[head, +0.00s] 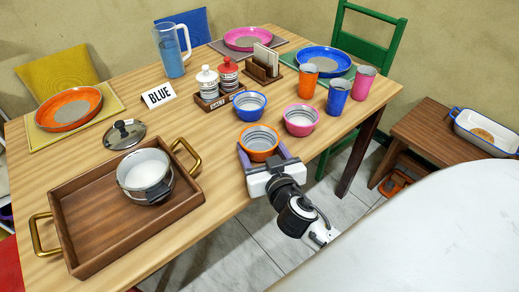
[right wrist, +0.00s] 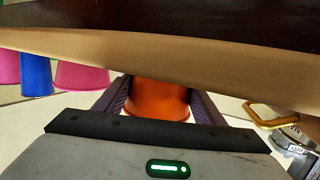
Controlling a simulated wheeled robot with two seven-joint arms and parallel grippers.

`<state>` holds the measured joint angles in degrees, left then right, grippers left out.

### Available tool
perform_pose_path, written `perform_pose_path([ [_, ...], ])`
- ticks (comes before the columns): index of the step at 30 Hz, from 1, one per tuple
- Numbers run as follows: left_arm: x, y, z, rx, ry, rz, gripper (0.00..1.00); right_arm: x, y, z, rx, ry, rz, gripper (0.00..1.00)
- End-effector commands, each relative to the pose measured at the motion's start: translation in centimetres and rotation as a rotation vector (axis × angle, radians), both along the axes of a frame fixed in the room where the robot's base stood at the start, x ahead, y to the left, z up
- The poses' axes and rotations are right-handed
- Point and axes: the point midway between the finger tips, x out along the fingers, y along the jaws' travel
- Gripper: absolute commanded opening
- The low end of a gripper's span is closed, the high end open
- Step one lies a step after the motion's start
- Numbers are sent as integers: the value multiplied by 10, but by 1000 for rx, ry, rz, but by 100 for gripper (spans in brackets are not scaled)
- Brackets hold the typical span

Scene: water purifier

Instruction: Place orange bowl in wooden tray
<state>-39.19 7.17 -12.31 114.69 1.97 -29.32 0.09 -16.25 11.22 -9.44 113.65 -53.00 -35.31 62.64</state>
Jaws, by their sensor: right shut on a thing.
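The orange bowl (head: 259,138) is at the front edge of the table, right of the wooden tray. My right gripper (head: 263,153) reaches in from the front with one finger on each side of the bowl and is shut on it. In the right wrist view the bowl (right wrist: 158,98) shows between the two dark fingers. I cannot tell whether the bowl still touches the tabletop. The wooden tray (head: 95,218) lies at the front left of the table, with brass handles and a steel pot (head: 145,173) in its right rear part. My left gripper is not in view.
A blue bowl (head: 250,105) and a pink bowl (head: 300,119) stand close behind the orange one. A pot lid (head: 124,134) lies behind the tray. Bare tabletop lies between bowl and tray; the tray's front left is empty.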

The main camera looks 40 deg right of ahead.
Motion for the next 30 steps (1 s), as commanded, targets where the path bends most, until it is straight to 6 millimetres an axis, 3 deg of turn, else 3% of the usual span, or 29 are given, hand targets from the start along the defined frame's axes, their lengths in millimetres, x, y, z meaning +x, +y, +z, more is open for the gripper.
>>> perform_pose_path([
  [13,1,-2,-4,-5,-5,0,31,0,0,-7,0,-1,-1,39],
  [14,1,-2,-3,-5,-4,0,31,0,0,-6,1,0,-1,67],
  [17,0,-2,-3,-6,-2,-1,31,0,0,-6,0,0,0,82],
  [30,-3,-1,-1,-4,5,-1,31,-2,1,-4,-1,0,1,82],
])
